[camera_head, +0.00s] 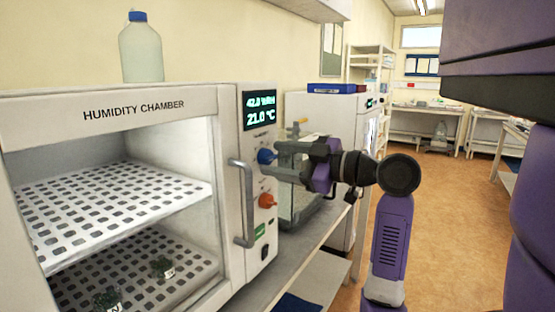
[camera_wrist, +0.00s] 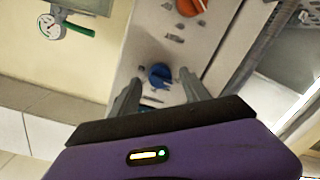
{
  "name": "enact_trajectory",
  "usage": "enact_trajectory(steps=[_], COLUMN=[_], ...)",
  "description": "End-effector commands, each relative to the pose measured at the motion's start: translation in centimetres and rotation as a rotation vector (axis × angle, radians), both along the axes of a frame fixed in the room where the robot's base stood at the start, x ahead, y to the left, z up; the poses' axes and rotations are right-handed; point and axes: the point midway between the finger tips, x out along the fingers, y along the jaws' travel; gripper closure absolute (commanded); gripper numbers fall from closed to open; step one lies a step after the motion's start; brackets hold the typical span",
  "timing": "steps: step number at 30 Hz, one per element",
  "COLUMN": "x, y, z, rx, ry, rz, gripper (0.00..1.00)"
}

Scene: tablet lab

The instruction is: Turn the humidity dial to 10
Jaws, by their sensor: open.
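The humidity chamber (camera_head: 130,112) stands on the bench at the left, with a control panel (camera_head: 262,200) on its right side. Its display (camera_head: 260,109) reads about 42.0 %RH and 21.0 °C. A blue dial (camera_head: 266,156) sits on the panel below the display, and an orange-red dial (camera_head: 267,201) sits below that. In the wrist view, the blue dial (camera_wrist: 159,76) lies between and beyond the fingertips of my open gripper (camera_wrist: 160,80), and the orange dial (camera_wrist: 191,5) is at the top edge. I cannot tell whether the fingers touch the blue dial.
A vertical door handle (camera_head: 243,203) stands out just left of the dials. A bottle (camera_head: 140,50) stands on top of the chamber. A glass-walled case (camera_head: 300,185) is behind my gripper. Open floor (camera_head: 455,200) lies at the right.

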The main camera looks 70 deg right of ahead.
Motion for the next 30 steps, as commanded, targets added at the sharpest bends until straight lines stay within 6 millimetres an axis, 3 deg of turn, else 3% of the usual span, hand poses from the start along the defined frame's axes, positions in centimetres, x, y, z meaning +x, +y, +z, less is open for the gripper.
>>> enact_trajectory(steps=[13, 30], x=[-6.4, -7.1], y=[1.1, 1.4], z=[0.3, 0.3], rx=[-0.001, -0.001], ry=[0.0, 0.0], rz=[-0.004, -0.001], gripper=[0.45, 0.45])
